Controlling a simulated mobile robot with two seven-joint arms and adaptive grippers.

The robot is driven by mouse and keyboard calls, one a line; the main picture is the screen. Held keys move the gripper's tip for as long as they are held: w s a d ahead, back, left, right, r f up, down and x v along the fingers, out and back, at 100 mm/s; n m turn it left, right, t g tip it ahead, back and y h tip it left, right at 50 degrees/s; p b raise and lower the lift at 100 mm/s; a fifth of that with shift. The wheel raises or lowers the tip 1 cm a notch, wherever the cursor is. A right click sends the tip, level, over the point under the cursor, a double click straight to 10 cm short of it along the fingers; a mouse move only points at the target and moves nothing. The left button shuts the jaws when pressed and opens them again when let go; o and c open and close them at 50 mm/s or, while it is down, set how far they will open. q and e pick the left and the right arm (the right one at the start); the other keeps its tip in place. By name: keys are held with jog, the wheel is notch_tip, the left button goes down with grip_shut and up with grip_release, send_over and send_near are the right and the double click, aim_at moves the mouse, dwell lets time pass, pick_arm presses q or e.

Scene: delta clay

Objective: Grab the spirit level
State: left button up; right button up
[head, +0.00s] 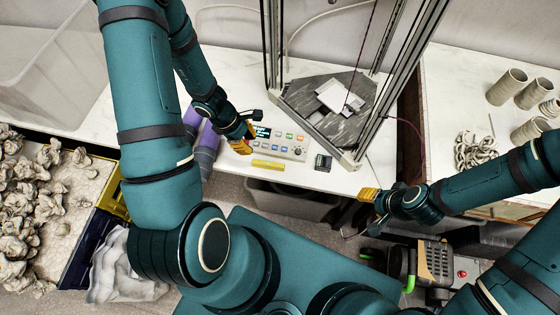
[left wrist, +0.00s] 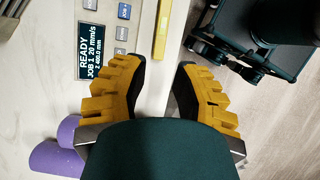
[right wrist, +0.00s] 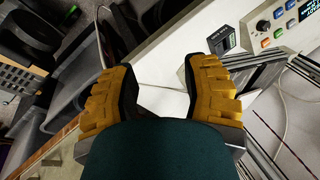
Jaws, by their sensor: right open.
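The spirit level, a small yellow bar (head: 268,164), lies on the white table near its front edge, just in front of the control box. It also shows at the top of the left wrist view (left wrist: 161,32). My left gripper (head: 243,143) is to the left of the bar and slightly behind it, apart from it. In the left wrist view its yellow fingers (left wrist: 160,90) are open with nothing between them. My right gripper (head: 368,195) is open and empty off the table's front edge, to the right of the bar; its fingers (right wrist: 160,92) show apart in the right wrist view.
The control box (head: 282,142) has a screen and coloured buttons. A small dark device (head: 323,162) lies right of the bar. A metal-framed printer (head: 335,105) stands behind.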

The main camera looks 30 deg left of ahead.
aim_at(268, 163)
pick_arm(q)
jog(key=b+x, duration=0.3)
jog(key=x, duration=0.5)
jog(key=shift+s+a+f, duration=0.1)
jog(key=shift+s, duration=0.05)
jog(key=b+x, duration=0.4)
jog(key=x, duration=0.1)
jog(key=shift+d, duration=0.35)
jog(key=shift+d+b, duration=0.15)
jog(key=shift+b, duration=0.15)
jog(key=shift+o, duration=0.2)
grip_shut()
